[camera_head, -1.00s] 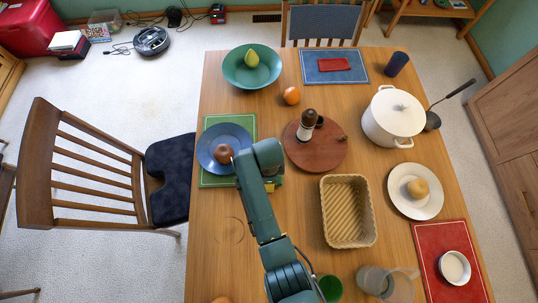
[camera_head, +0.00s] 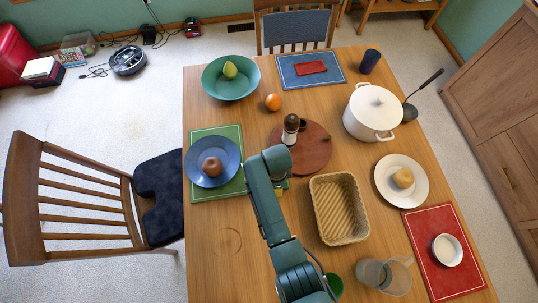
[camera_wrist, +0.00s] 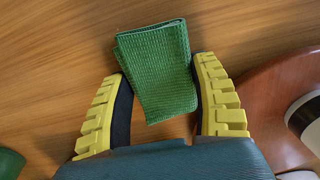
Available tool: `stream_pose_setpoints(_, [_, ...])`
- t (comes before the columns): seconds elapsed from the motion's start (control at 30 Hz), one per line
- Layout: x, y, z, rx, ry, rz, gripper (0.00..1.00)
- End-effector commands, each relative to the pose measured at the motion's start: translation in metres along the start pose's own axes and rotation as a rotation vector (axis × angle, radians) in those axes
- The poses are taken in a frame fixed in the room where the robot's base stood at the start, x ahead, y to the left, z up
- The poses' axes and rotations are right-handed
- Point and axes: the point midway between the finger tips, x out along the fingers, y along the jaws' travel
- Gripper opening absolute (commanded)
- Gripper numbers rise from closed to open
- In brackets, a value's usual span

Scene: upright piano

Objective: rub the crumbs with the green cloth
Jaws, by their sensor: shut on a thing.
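The green cloth (camera_wrist: 160,62) is a folded, ribbed piece between the two yellow fingers of my gripper (camera_wrist: 161,85) in the wrist view. My gripper is shut on it, and the cloth reaches out past the fingertips over bare wood. I cannot tell whether it touches the table. In the head view my arm hides most of the gripper, between the blue plate (camera_head: 229,171) and the round brown board (camera_head: 318,156). I cannot make out any crumbs in either view.
The brown board also shows close to the right finger in the wrist view (camera_wrist: 260,98). A wicker basket (camera_head: 318,213) stands right of my arm. The blue plate, with a brown fruit, lies on a green mat (camera_head: 200,133).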

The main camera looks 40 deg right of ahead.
Motion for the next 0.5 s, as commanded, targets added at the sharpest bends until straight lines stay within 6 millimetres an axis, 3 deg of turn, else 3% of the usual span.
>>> stream_pose_setpoints(0.5, [0.003, -0.001, -0.038, 0.003, 0.001, -0.001, 0.34])
